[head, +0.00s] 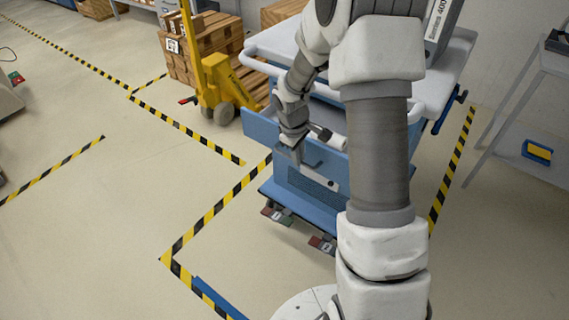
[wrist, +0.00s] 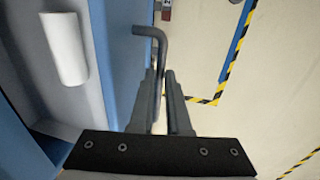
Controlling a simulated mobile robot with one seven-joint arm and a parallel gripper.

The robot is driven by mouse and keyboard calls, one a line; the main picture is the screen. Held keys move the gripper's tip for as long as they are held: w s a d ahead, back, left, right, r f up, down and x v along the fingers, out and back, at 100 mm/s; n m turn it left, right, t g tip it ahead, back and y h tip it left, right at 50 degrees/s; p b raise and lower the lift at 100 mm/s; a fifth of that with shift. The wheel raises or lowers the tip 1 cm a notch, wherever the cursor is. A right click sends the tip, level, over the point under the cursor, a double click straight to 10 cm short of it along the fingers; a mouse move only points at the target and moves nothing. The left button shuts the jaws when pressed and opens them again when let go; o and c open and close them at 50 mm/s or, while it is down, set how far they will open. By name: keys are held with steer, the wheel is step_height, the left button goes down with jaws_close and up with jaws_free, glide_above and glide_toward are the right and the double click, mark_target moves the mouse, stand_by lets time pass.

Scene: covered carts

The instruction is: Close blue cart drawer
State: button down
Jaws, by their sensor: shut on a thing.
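The blue cart (head: 312,196) stands ahead of me, partly hidden behind my arm. Its blue drawer (head: 260,128) is pulled out toward me, with its inside showing. In the wrist view the drawer's blue front (wrist: 118,60) is at left, with a bent grey handle (wrist: 150,32) on its outer side. My gripper (head: 290,153) is at the drawer front. In the wrist view my gripper (wrist: 162,76) is shut on the handle, whose bar runs between the two fingers. A white cylinder (wrist: 63,48) lies inside the drawer; it also shows in the head view (head: 334,140).
A yellow pallet jack (head: 216,85) and stacked boxes (head: 205,40) stand behind the cart to the left. A grey table (head: 520,110) is at right. Black-and-yellow tape (head: 215,212) marks the floor. The floor at left is mostly clear.

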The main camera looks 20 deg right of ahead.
mark_target(306, 154)
steer(key=w+d, duration=0.2)
steer(key=d, duration=0.1)
steer(key=shift+w+p, duration=0.1)
steer(key=shift+p, duration=0.25)
steer(key=c, duration=0.9)
jaws_free()
steer(key=a+r+p, duration=0.1)
steer(key=r, duration=0.4)
steer(key=s+a+r+p, duration=0.1)
steer(key=r+p, duration=0.1)
steer(key=r, duration=0.4)
steer(key=s+a+r+p, duration=0.1)
steer(key=r, duration=0.5)
steer(key=shift+r, duration=0.1)
